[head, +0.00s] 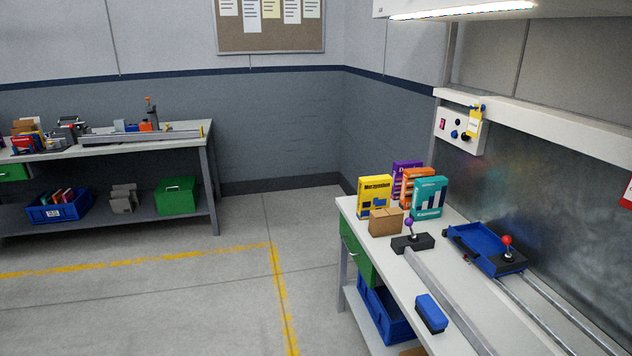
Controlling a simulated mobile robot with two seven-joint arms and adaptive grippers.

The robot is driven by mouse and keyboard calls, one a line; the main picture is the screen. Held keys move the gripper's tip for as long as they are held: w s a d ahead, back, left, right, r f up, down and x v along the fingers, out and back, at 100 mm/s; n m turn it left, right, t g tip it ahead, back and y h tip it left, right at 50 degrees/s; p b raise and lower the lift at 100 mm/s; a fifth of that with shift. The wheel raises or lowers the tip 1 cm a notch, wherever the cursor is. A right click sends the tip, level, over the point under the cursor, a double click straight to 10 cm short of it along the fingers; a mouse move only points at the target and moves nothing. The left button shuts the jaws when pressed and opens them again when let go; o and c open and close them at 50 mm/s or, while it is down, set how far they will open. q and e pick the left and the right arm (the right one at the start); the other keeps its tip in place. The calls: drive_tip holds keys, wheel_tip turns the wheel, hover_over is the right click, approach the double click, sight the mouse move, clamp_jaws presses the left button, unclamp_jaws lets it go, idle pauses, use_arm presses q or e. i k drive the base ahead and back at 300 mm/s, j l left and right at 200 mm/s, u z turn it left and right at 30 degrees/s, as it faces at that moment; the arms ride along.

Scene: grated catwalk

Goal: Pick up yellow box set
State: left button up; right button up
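A yellow box (374,196) with dark lettering and a blue picture stands upright at the far left corner of the right workbench (441,328). A purple box (406,168), an orange box (417,184) and a teal box (429,198) stand upright close beside and behind it. A small brown carton (386,222) sits in front of the yellow box and covers part of its lower edge. Neither of my grippers is in the head view.
On the same bench are a purple-knobbed lever (410,241), a blue tray (476,239), a red-knobbed lever (507,258), metal rails and a blue block (431,313). A cluttered bench (174,133) stands at the left. The floor between, with yellow lines, is clear.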

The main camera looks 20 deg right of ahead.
sight(374, 192)
drive_tip(key=i+z, duration=0.35)
drive_tip(key=i+j+z, duration=0.3)
drive_tip(key=i, duration=0.15)
drive_tip(key=i+j+z, duration=0.2)
drive_tip(key=i+z, duration=0.15)
drive_tip(key=i+j+z, duration=0.2)
drive_tip(key=z, duration=0.2)
drive_tip(key=i+j+z, duration=0.15)
drive_tip(key=z, duration=0.25)
drive_tip(key=i+j+z, duration=0.15)
drive_tip(key=j+z, duration=0.25)
